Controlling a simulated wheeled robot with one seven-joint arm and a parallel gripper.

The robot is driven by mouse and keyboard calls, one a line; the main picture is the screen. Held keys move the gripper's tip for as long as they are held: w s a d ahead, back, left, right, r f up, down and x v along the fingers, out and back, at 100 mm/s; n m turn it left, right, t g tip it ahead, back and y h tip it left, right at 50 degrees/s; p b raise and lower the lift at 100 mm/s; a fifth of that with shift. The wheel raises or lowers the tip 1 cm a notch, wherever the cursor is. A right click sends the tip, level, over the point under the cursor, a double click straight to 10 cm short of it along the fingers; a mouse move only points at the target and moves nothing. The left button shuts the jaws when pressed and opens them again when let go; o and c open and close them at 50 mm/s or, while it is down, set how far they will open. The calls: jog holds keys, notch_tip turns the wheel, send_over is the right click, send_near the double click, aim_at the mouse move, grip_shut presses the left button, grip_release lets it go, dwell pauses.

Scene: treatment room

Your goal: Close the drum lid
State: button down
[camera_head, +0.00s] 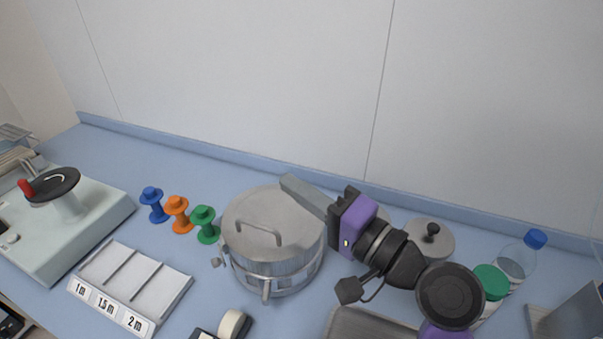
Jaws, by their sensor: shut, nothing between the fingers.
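The drum (272,270) is a round metal vessel standing on the blue counter near the middle of the view. Its grey lid (245,212) with a bar handle lies flat across the top, and no gap shows at the visible front rim. My gripper (286,180) is shut and empty, with its fingers reaching left over the back right edge of the lid. I cannot tell whether the fingertips touch the lid. The fingers and wrist hide part of the lid's right side. A latch-like tab (266,289) hangs on the drum's front.
Blue, orange and green spools (178,213) stand left of the drum. A sorting tray (137,285) and a device with a crank wheel (58,190) are farther left. A knobbed round lid (428,237) and bottles (517,257) are at right. A tape roll (232,325) lies in front.

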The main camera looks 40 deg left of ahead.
jog(key=shift+s+d+f, duration=0.1)
jog(key=shift+s+f, duration=0.3)
jog(key=shift+f, duration=0.1)
dwell(0.3)
jog(key=w+d, duration=0.2)
jog(key=d, duration=0.7)
jog(key=shift+r, duration=0.2)
jog(key=shift+w+d, duration=0.1)
